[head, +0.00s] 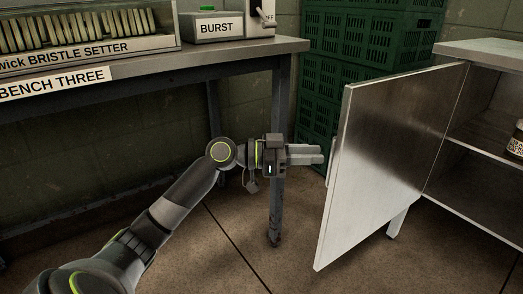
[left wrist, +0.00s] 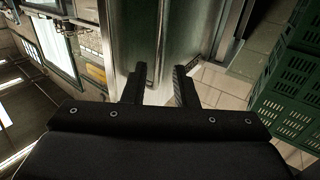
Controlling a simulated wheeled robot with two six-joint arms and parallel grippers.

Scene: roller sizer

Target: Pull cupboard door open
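The cupboard door (head: 385,150) is a flat brushed-metal panel. It stands wide open, swung out from the cupboard (head: 485,150) at the right of the head view. A thin pale strip, perhaps its handle (head: 333,150), shows just left of the door's free edge. My left gripper (head: 318,154) points right toward this strip, its tips close to it. I cannot tell whether they touch it. In the left wrist view the two fingers (left wrist: 158,88) are apart, with bright metal beyond them and no clear object clamped between. My right gripper is out of view.
A bench (head: 240,54) with a bristle tray (head: 85,45) and a grey BURST box (head: 213,27) stands at the left. Its leg (head: 276,200) is behind my gripper. Green crates (head: 350,45) stack behind the door. A jar (head: 516,140) sits on a cupboard shelf. Open floor lies in front.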

